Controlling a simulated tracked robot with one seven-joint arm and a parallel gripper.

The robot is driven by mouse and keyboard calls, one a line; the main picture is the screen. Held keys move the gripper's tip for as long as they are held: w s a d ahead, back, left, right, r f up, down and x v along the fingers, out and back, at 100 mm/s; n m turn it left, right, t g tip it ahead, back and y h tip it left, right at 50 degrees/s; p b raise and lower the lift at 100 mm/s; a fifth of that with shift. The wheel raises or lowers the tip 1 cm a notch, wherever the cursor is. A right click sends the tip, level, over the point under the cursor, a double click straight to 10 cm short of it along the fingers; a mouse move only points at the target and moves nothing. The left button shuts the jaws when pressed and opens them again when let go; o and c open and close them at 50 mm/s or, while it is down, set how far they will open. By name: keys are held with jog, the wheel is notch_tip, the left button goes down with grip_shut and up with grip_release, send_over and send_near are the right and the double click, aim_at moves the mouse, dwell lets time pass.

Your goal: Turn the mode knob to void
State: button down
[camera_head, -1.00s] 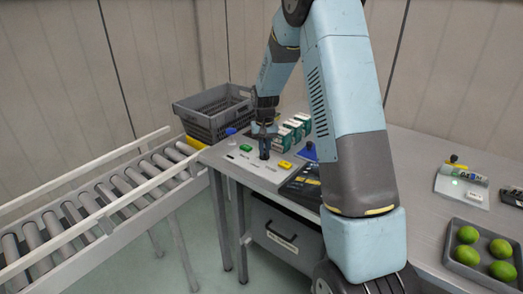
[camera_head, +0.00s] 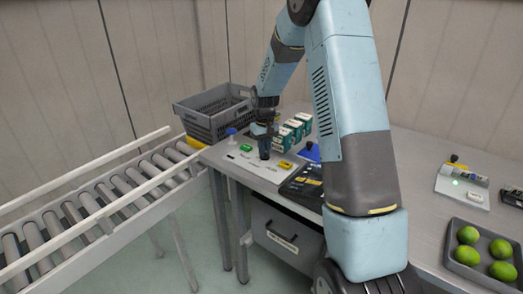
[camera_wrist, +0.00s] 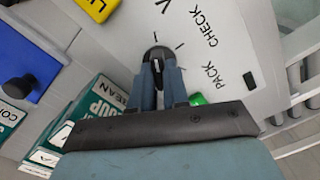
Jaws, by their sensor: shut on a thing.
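The mode knob (camera_wrist: 155,52) is dark and sits on a light grey panel (camera_wrist: 236,38) in the wrist view. Printed marks surround it: PACK, CHECK and a partly cut-off word starting with V near the top edge. My gripper (camera_wrist: 158,70) is shut on the knob, one finger on each side. The fingers hide much of the knob, and I cannot tell exactly which mark it points to. In the head view my gripper (camera_head: 264,153) points down at the panel (camera_head: 235,158), where the knob is mostly hidden.
A green button (camera_head: 245,148) and a yellow button (camera_head: 285,164) flank my gripper on the panel. Several green-and-white boxes (camera_head: 290,136) stand close behind. A grey crate (camera_head: 226,131) is at the back, a roller conveyor (camera_head: 85,212) at left. Limes fill a tray (camera_head: 455,262) at right.

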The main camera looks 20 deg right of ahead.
jog(key=c, duration=1.1)
grip_release()
jog(key=shift+w+r, duration=0.1)
jog(key=shift+r, duration=6.75)
